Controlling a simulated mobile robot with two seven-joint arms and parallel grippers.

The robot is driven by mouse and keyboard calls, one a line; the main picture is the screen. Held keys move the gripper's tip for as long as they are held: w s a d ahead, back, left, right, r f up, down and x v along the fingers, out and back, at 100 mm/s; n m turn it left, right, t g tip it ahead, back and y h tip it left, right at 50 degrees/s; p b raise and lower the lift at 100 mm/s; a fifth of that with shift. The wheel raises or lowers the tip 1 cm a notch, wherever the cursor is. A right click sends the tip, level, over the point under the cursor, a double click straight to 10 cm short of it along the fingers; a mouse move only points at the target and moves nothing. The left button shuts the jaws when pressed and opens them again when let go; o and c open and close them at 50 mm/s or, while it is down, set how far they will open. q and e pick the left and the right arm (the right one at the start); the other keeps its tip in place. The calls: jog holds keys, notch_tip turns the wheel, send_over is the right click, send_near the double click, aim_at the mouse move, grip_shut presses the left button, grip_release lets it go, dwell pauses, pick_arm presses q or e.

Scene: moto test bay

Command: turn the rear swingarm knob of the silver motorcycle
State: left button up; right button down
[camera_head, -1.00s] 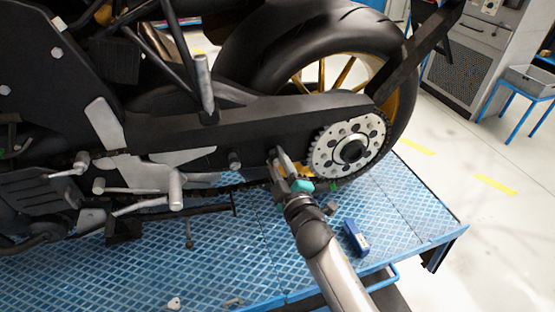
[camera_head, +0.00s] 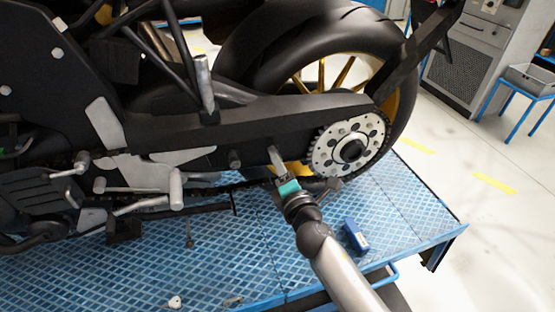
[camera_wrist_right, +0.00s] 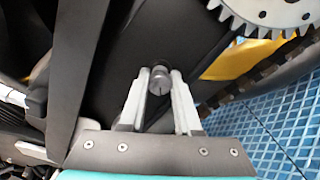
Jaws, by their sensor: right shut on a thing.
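The silver motorcycle's black swingarm (camera_head: 190,122) runs across the head view to the rear sprocket (camera_head: 348,149). My right gripper (camera_head: 275,157) reaches up to the lower side of the swingarm, left of the sprocket. In the right wrist view a small dark round knob (camera_wrist_right: 159,81) with a slotted face sits between the tips of my right gripper (camera_wrist_right: 159,75), which is shut on it. In the head view the fingers hide this knob. My left gripper is not in view.
The motorcycle stands on a blue textured platform (camera_head: 210,255). The chain (camera_head: 240,184) and a dark peg (camera_head: 234,159) are close to the gripper.

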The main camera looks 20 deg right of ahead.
jog(key=n, duration=0.3)
jog(key=n+p, duration=0.1)
jog(key=n, duration=0.2)
jog(key=shift+r, duration=0.1)
jog(key=n+p, duration=0.2)
jog(key=n, duration=0.4)
jog(key=shift+n, duration=0.4)
jog(key=n+p, duration=0.1)
jog(key=n, duration=0.2)
jog(key=shift+n+p, duration=0.3)
jog(key=shift+n, duration=0.1)
jog(key=n+p, duration=0.1)
jog(key=n, duration=0.2)
jog(key=shift+p, duration=0.35)
jog(key=n+p, duration=0.2)
jog(key=n, duration=0.4)
jog(key=shift+p, duration=0.3)
jog(key=shift+n, duration=0.3)
